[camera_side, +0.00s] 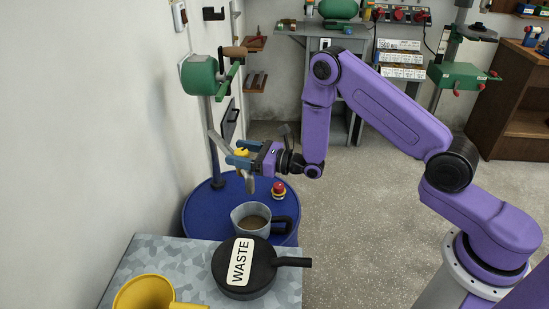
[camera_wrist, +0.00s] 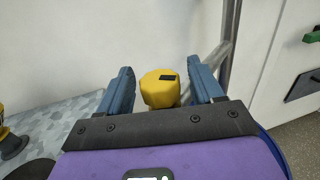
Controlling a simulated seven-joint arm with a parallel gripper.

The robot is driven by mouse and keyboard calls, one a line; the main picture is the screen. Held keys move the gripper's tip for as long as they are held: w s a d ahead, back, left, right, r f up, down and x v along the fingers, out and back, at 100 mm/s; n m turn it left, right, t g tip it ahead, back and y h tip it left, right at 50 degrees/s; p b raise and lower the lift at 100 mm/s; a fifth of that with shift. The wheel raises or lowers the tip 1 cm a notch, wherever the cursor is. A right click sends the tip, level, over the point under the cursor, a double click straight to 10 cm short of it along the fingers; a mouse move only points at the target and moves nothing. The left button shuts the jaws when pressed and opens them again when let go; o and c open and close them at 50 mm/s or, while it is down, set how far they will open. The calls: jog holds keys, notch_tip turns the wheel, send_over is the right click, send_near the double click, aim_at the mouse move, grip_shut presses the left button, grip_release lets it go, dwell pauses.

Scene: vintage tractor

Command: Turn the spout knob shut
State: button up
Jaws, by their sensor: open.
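The yellow spout knob (camera_wrist: 160,90) sits between my gripper's two blue fingers in the wrist view, with a visible gap on each side. It has a small black mark on its top. In the side view the knob (camera_side: 242,152) is partly hidden by the fingers. My gripper (camera_side: 238,158) is open around it; the fingers also show in the wrist view (camera_wrist: 160,70). The grey spout (camera_side: 217,144) slopes down from the post of the green hand pump (camera_side: 199,75). A grey jug (camera_side: 240,212) with brown liquid stands on the blue drum (camera_side: 195,215) below.
A black pan labelled WASTE (camera_side: 260,282) and a yellow funnel (camera_side: 143,292) are on the patterned bench (camera_side: 130,262) in front. The white wall is close on the left.

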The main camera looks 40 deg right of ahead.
jog(key=v, duration=1.6)
jog(key=w+d+n+g+y, duration=0.6)
jog(key=w+n+g+y, duration=0.1)
jog(key=w+g, duration=0.15)
jog(key=x, duration=1.7)
jog(key=shift+s+a+f, duration=0.2)
jog(key=shift+s+a, duration=0.1)
jog(key=shift+a, duration=0.1)
